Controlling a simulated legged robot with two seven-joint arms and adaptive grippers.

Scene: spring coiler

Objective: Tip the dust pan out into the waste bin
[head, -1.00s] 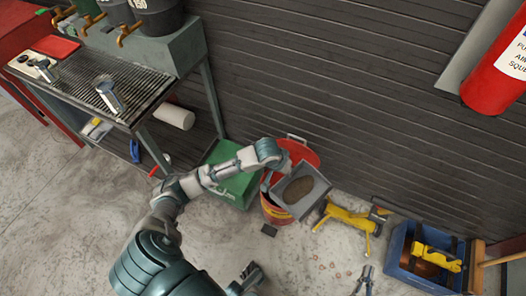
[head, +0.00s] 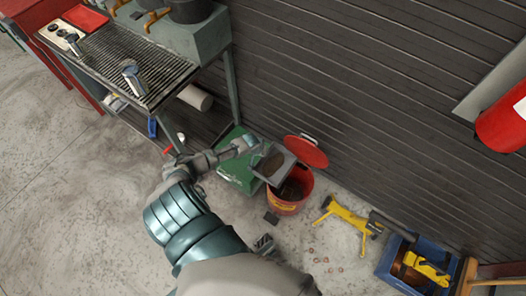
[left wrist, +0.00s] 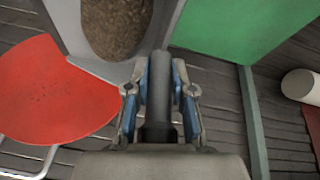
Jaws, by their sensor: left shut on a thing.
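The grey dust pan (head: 288,162) holds a patch of brown dust (head: 271,163). It is above the back left of the red waste bin (head: 287,208), whose dark opening shows in front of it. The bin's round red lid (head: 308,152) stands open behind. My left gripper (head: 243,146) is shut on the pan's handle. In the left wrist view the handle (left wrist: 160,90) runs between the fingers, and the pan (left wrist: 70,20) with its brown dust (left wrist: 117,25) is at the top. A dark gripper-like part (head: 265,245) shows beside my arm; I cannot tell its state.
A green box (head: 236,176) stands left of the bin. A yellow stand (head: 345,215) and a blue crate (head: 393,268) are to the right. A workbench (head: 125,60) is at upper left, against the ribbed wall. A small black object (head: 271,217) lies before the bin.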

